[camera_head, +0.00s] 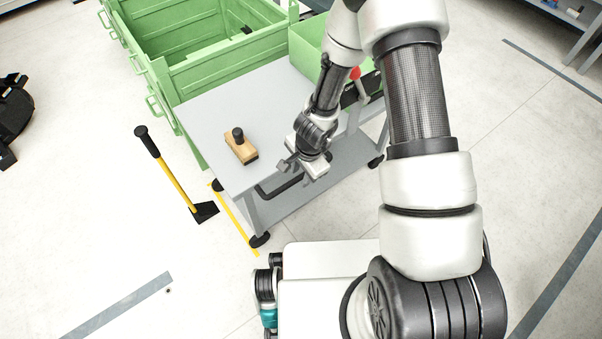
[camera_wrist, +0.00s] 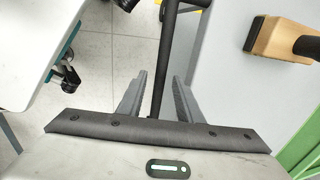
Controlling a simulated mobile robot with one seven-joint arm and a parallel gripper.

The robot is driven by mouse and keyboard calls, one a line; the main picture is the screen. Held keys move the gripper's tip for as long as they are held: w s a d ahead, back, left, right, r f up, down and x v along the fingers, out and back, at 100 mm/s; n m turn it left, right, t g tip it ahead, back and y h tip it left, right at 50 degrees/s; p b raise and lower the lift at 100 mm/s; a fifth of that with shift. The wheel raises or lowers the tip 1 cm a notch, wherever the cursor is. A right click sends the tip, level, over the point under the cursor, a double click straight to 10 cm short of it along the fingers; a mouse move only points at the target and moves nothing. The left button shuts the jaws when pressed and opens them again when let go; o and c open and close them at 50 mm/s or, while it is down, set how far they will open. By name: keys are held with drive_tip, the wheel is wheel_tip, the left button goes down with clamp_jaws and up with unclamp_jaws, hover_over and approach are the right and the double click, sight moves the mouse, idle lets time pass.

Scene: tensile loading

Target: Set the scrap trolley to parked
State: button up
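The trolley, with a grey top (camera_head: 215,105), a lower shelf and black castors (camera_head: 260,240), stands in front of my base in the head view. I take it to be the scrap trolley. Its black push handle (camera_head: 280,190) sticks out at the near end. My gripper (camera_head: 300,168) is over that end, beside the handle. In the wrist view my gripper (camera_wrist: 160,77) is open, and a black bar, which looks like the handle (camera_wrist: 168,40), runs between its fingers. I cannot tell whether they touch it.
A wooden block with a black knob (camera_head: 240,148) sits on the trolley top. A green bin (camera_head: 310,45) is at its far right. A large green crate (camera_head: 200,75) stands behind. A yellow-shafted tool (camera_head: 175,180) and a yellow floor line (camera_head: 230,217) are left of the trolley.

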clamp_jaws()
